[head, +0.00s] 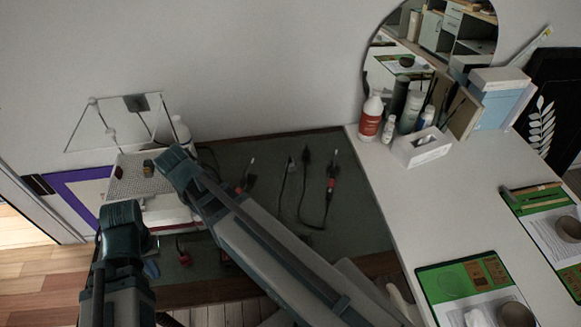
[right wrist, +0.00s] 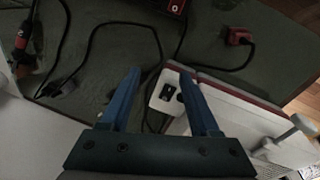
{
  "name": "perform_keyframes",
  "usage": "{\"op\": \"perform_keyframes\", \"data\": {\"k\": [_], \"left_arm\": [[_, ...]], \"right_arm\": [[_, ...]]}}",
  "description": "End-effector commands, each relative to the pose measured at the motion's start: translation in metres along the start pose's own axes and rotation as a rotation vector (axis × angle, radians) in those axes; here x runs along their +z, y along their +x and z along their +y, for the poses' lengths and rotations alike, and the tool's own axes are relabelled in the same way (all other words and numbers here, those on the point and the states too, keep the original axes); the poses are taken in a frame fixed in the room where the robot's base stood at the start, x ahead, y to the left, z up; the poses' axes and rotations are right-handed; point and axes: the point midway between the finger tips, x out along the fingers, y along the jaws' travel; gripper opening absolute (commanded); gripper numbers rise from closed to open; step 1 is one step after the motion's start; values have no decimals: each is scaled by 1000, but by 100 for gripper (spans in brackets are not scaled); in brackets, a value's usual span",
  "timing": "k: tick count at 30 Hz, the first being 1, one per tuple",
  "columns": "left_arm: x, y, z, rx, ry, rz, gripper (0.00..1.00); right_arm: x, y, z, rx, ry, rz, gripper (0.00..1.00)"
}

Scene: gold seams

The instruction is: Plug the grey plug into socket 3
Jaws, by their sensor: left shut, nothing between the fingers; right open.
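A white socket strip (right wrist: 160,104) with dark openings shows between and beyond my right fingers in the right wrist view. No socket numbers can be read, so I cannot tell which is socket 3. A greyish plug-like end (right wrist: 50,89) of a dark cable lies on the mat at left in that view; it looks like the grey plug, but the picture is dim. My right gripper (right wrist: 163,72) is open and empty above the strip's end. In the head view it reaches the bench's left end (head: 170,160). My left gripper (head: 124,212) is shut and empty at lower left.
Several corded tools, one a red-handled tool (head: 331,182), lie on the dark green mat (head: 350,215). A red plug (right wrist: 238,37) lies on the mat. A white and red box (right wrist: 245,92) stands beside the strip. Bottles, a tissue box (head: 422,148) and boxes stand on the white table.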

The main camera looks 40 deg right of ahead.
Motion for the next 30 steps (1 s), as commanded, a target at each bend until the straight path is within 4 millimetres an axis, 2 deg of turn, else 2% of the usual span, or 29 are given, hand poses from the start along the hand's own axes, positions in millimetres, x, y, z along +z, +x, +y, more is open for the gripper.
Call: {"op": "perform_keyframes", "data": {"k": [1,3,6,9,12,15,20,30], "left_arm": [[0,1,0,0,0,0,0],[0,2,0,0,0,0,0],[0,3,0,0,0,0,0],[0,4,0,0,0,0,0],[0,4,0,0,0,0,0],[0,4,0,0,0,0,0],[0,5,0,0,0,0,0],[0,6,1,0,0,0,0]], "right_arm": [[-38,7,26,23,179,8,62],[-74,14,66,54,431,26,62],[-114,25,126,96,761,56,62],[-141,34,182,131,1039,89,62],[-156,40,227,159,1247,117,62],[-164,44,257,175,1382,139,62],[-167,47,274,185,1465,154,62],[-166,48,274,185,1466,154,62]]}}
